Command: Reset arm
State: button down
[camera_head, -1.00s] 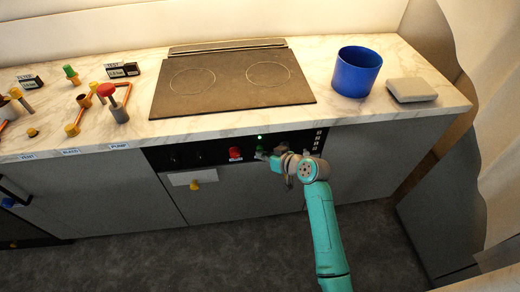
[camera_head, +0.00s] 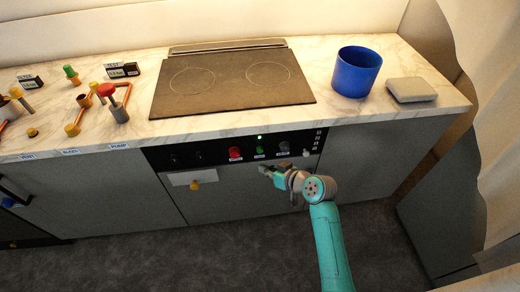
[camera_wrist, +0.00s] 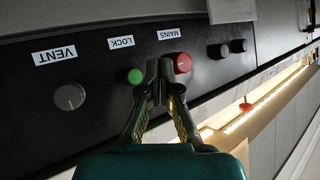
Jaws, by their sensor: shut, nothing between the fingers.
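My arm is teal, and my gripper (camera_head: 264,170) is just in front of the cabinet, slightly below the black control panel (camera_head: 220,153). In the wrist view my gripper (camera_wrist: 158,68) is shut and empty, its fingertips overlapping the panel between the green button (camera_wrist: 135,76) labelled LOCK and the red button (camera_wrist: 182,63) labelled MAINS. In the head view the red button (camera_head: 235,153) and green button (camera_head: 260,151) show above and left of the fingertips. A green light (camera_head: 259,138) glows above the green button. A grey VENT knob (camera_wrist: 69,96) sits beside LOCK.
Above is a marble counter (camera_head: 300,122) with a dark cooktop (camera_head: 230,85), a blue bucket (camera_head: 357,72), a grey block (camera_head: 411,90) and a red-topped valve (camera_head: 115,105) among pipes at left. A white plate with a yellow knob (camera_head: 194,185) hangs below the panel. Floor is clear.

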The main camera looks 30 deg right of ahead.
jog(key=s+a+f+m+h, duration=0.1)
jog(key=s+a+f+h, duration=0.15)
jog(key=s, duration=0.85)
jog(key=s+a+f+m+h, duration=0.2)
jog(key=s+f, duration=0.1)
jog(key=s, duration=0.8)
jog(key=s+a+r+n+t, duration=0.1)
jog(key=s+r, duration=0.6)
jog(key=s, duration=0.3)
jog(key=s+a+r+t, duration=0.1)
jog(key=s+r+t, duration=0.1)
jog(key=s+r, duration=0.5)
jog(key=s, duration=0.3)
jog(key=shift+s+r+n, duration=0.3)
jog(key=shift+r+n, duration=0.05)
jog(key=shift+n, duration=0.05)
